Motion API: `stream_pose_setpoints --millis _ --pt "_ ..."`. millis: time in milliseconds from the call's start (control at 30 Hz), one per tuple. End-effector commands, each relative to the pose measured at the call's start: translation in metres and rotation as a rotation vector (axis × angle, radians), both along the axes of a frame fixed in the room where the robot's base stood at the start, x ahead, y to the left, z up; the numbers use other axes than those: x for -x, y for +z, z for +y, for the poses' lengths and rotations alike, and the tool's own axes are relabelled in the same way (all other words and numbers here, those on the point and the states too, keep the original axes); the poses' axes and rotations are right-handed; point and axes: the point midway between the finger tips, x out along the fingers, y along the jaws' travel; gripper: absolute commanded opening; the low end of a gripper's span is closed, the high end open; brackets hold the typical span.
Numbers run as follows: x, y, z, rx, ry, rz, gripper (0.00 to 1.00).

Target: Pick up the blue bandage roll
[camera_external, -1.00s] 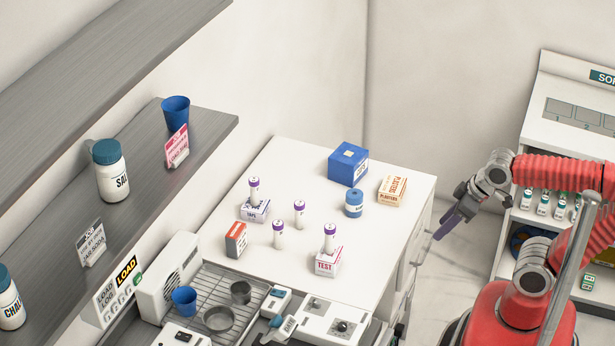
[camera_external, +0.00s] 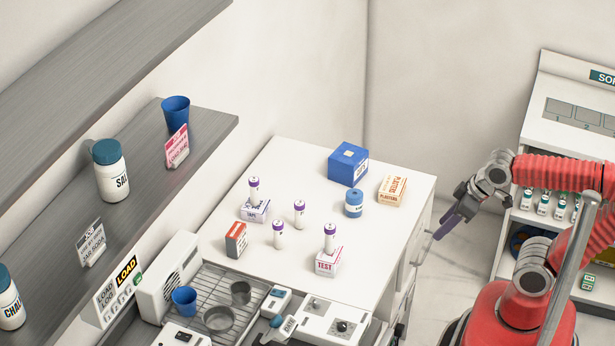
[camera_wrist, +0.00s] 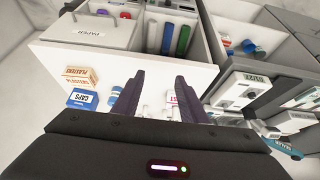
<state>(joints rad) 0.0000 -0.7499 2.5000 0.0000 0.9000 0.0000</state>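The blue bandage roll (camera_external: 354,204) is a short blue cylinder with a pale band. It stands upright on the white cabinet top, in front of the blue box and left of the plasters box. My gripper (camera_external: 446,224) is off the cabinet's right edge, clear of the roll, with its fingers pointing down and left. In the wrist view, my gripper's (camera_wrist: 157,86) two dark fingers are spread with nothing held between them. A blue item (camera_wrist: 115,95) beside the left finger looks like the roll, partly hidden by that finger.
Open floor lies right of the cabinet.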

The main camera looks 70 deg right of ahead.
Motion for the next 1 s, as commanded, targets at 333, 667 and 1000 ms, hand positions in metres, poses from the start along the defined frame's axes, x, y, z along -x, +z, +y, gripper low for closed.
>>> stream_pose_setpoints --millis 333,667,1000 --pt "0.0 0.0 0.0 0.0 0.0 0.0 0.47" --pt "0.0 0.0 0.0 0.0 0.0 0.0 0.62" --pt "-0.023 -0.003 -0.011 0.018 -0.026 -0.033 0.62"
